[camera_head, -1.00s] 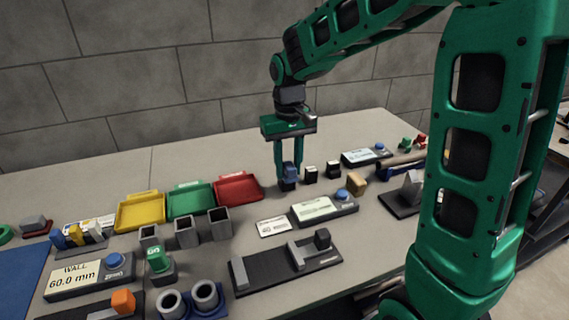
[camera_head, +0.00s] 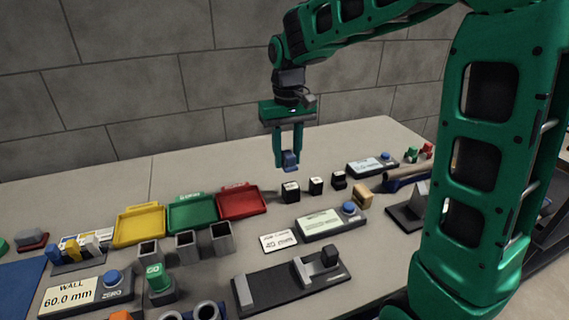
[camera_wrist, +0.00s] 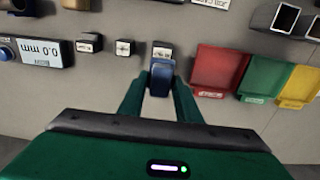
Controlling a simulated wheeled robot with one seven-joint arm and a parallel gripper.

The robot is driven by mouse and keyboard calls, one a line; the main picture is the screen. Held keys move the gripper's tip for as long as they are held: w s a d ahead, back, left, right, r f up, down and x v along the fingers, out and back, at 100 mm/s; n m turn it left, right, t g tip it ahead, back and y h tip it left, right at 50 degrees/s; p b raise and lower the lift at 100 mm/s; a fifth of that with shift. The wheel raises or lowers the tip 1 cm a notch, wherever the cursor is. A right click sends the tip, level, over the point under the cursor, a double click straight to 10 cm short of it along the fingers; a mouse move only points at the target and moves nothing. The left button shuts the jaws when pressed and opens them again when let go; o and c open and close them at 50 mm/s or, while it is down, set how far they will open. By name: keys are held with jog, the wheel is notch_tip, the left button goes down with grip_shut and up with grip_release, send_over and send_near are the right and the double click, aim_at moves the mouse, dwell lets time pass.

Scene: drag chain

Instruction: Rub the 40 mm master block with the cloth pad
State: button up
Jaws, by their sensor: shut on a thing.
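My gripper (camera_head: 289,163) is shut on the blue cloth pad (camera_head: 291,157) and holds it in the air. Below it stands the leftmost of three small dark blocks with pale tops (camera_head: 291,191). A gap shows between pad and block. The other two blocks (camera_head: 316,186) and (camera_head: 339,180) stand to its right. I cannot read the sizes on the blocks, so I cannot tell which is the 40 mm one. In the wrist view the pad (camera_wrist: 160,78) sits between the fingertips, partly covering the block (camera_wrist: 162,51) behind it.
A card reading 40 mm (camera_head: 279,241) lies in front of the blocks, beside a display with a blue button (camera_head: 332,224). Red (camera_head: 242,203), green (camera_head: 192,214) and yellow (camera_head: 139,227) trays stand to the left. A wooden block (camera_head: 362,195) is at right.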

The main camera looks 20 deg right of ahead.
aim_at(288, 152)
jog(key=shift+r, duration=1.65)
